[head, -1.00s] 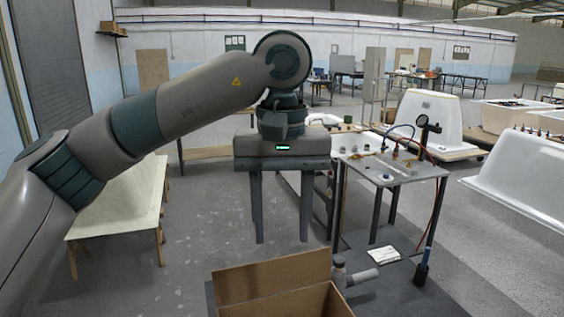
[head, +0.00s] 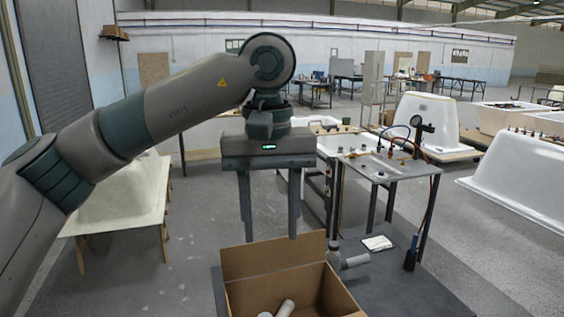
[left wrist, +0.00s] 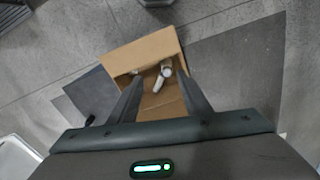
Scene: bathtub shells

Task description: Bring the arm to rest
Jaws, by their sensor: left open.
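My left gripper (head: 270,212) is open and empty, with its two fingers pointing down above and behind the open cardboard box in the head view. It also shows in the left wrist view (left wrist: 160,92), where its fingers (left wrist: 192,95) frame the box below. My left arm comes in from the left, raised and bent at the elbow. My right gripper is in neither view.
The open cardboard box (head: 272,256) holds whitish pipe-like pieces (head: 284,308). A grey pipe fitting (head: 353,261) lies beside it on the dark platform (head: 400,290). A metal test bench (head: 385,165) stands to the right. White tub shells (head: 520,180) stand farther right. A white-topped table (head: 125,195) is at left.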

